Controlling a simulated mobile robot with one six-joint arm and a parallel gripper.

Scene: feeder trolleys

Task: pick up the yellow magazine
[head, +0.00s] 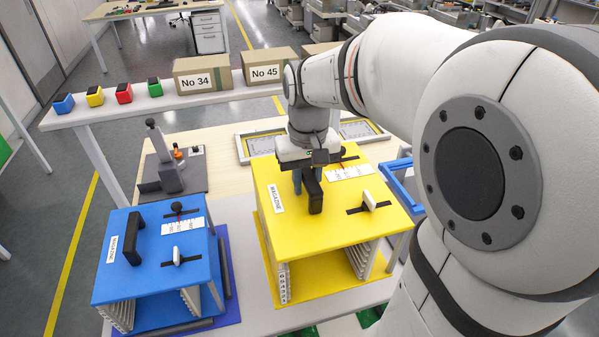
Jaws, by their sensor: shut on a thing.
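The yellow magazine (345,232) stands at the centre right of the head view. It has a yellow top plate, a black handle, a white lever and a white label reading MAGAZINE. My gripper (306,183) points down over the top plate and is shut on the black handle (315,195). The fingertips are partly hidden by the handle and the gripper body. A yellow base area (264,262) shows under the magazine; whether the magazine touches it I cannot tell.
A blue magazine (150,265) with a black handle stands at the left on a blue pad. Behind are a grey fixture (166,165) and a raised shelf (150,109) with boxes and small coloured blocks. A blue frame (399,180) is close to the yellow magazine's right.

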